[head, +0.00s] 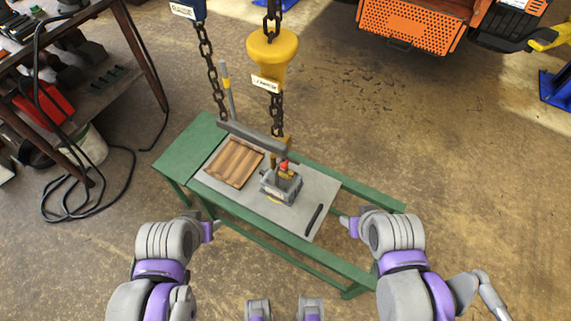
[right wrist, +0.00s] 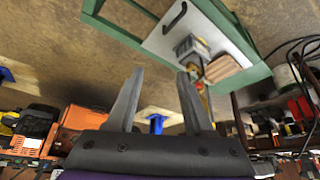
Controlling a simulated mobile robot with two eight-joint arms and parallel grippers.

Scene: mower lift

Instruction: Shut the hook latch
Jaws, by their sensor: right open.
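A dark chain (head: 277,104) hangs from a yellow hoist body (head: 271,50) down to a small yellow hook (head: 286,143) above the green bench (head: 185,150). The hook's latch is too small to make out. Just below, a grey metal part (head: 281,188) with a red-orange top (head: 284,166) stands on the bench plate. My left gripper (head: 212,230) is at the bench's front left, apart from the hook; its jaw opening is unclear. My right gripper (head: 347,222) is near the bench's front right, also apart. Its open, empty fingers show in the right wrist view (right wrist: 160,74).
A grey bar (head: 250,137) crosses near the hook, with a second chain (head: 207,65) at its left end. A wooden tray (head: 234,163) and black handle (head: 314,219) are on the bench. Cables lie on the left floor; an orange machine (head: 410,25) stands behind.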

